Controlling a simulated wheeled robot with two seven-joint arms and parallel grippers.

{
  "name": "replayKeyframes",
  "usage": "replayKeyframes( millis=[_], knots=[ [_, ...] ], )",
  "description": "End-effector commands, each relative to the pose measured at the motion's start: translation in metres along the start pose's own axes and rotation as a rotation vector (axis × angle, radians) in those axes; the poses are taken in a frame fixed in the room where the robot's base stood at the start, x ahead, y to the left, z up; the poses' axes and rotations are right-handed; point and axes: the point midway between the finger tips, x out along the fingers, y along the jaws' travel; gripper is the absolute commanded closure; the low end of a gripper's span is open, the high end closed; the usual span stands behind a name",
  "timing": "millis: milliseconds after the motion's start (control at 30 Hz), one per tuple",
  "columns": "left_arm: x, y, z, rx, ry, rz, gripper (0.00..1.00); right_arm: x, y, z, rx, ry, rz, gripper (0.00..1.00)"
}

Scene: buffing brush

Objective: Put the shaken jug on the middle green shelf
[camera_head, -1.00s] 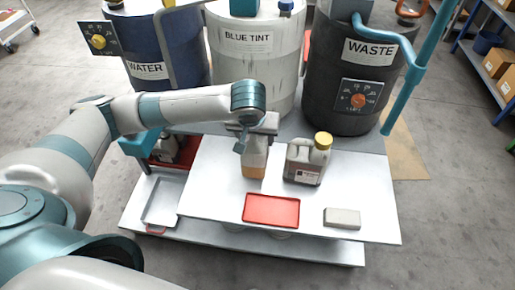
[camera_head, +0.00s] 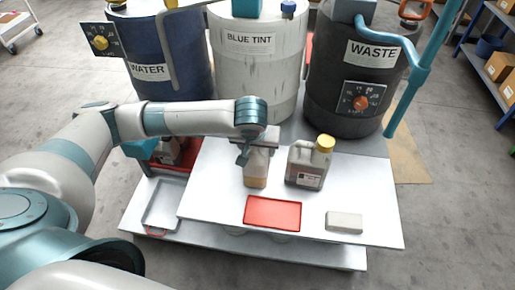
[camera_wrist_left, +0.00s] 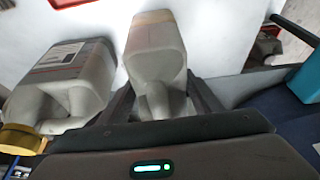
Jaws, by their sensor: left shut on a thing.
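My left gripper (camera_head: 256,140) is shut around the upper part of a pale, translucent jug (camera_head: 257,172) with light orange-tan contents low in it. The jug is upright over the white tabletop (camera_head: 215,205); I cannot tell if its base touches. In the left wrist view the jug (camera_wrist_left: 155,48) sits between the two fingers. A second grey jug with a yellow cap (camera_head: 306,165) and dark contents stands just right of it, also in the left wrist view (camera_wrist_left: 68,75). No green shelf is recognisable. My right gripper is not in view.
A red tray (camera_head: 273,213) and a pale block (camera_head: 344,222) lie at the table's front. Water (camera_head: 170,60), blue tint (camera_head: 255,70) and waste (camera_head: 350,85) drums stand behind. A blue-framed shelf with boxes (camera_head: 500,67) is at the far right.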

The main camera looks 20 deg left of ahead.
Motion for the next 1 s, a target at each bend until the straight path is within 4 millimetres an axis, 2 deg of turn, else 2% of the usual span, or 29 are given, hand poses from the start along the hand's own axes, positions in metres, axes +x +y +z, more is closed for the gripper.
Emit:
replayKeyframes(
  millis=[167,200,267,700,867,1000],
  knots=[
    [0.0,0.0,0.0,-0.001,0.001,0.001,0.83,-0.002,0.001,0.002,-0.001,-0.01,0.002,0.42],
    [0.002,0.0,0.001,0.0,-0.001,0.0,0.39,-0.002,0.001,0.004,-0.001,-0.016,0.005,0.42],
    [0.002,0.0,0.001,0.0,0.0,0.0,0.25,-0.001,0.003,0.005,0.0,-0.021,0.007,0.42],
    [0.0,0.0,0.0,0.0,0.001,0.0,0.23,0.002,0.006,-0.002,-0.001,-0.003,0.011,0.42],
    [-0.015,0.001,-0.001,0.0,0.001,0.002,0.23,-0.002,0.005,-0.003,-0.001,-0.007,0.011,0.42],
    [-0.035,0.001,-0.001,0.0,0.001,0.003,0.23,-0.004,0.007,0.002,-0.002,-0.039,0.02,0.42]
  ],
)
